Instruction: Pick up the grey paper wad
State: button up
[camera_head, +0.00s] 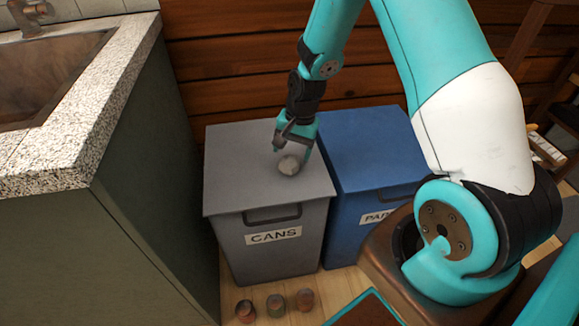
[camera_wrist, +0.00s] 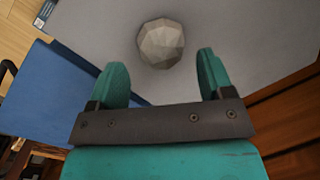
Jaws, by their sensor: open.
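The grey paper wad (camera_head: 289,165) is a small faceted ball resting on the lid of the grey bin labelled CANS (camera_head: 240,185). It also shows in the wrist view (camera_wrist: 161,43), just beyond my fingertips and roughly centred between them. My gripper (camera_head: 294,148) is over the lid, close to the wad. In the wrist view my two teal fingers (camera_wrist: 160,75) are spread apart with nothing between them. I cannot tell from the views whether a finger touches the wad.
A blue bin (camera_head: 365,150) with a partly hidden label stands right of the grey bin. Several small cans (camera_head: 275,305) stand on the floor in front. A counter with a stone top (camera_head: 110,110) and sink is at left. A wooden wall (camera_head: 240,75) rises behind the bins.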

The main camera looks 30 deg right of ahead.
aim_at(291, 156)
jog(key=f, duration=0.2)
jog(key=f+b, duration=0.1)
jog(key=f, duration=0.2)
jog(key=shift+w+a+f, duration=0.25)
jog(key=shift+w+f, duration=0.05)
jog(key=c, duration=0.7)
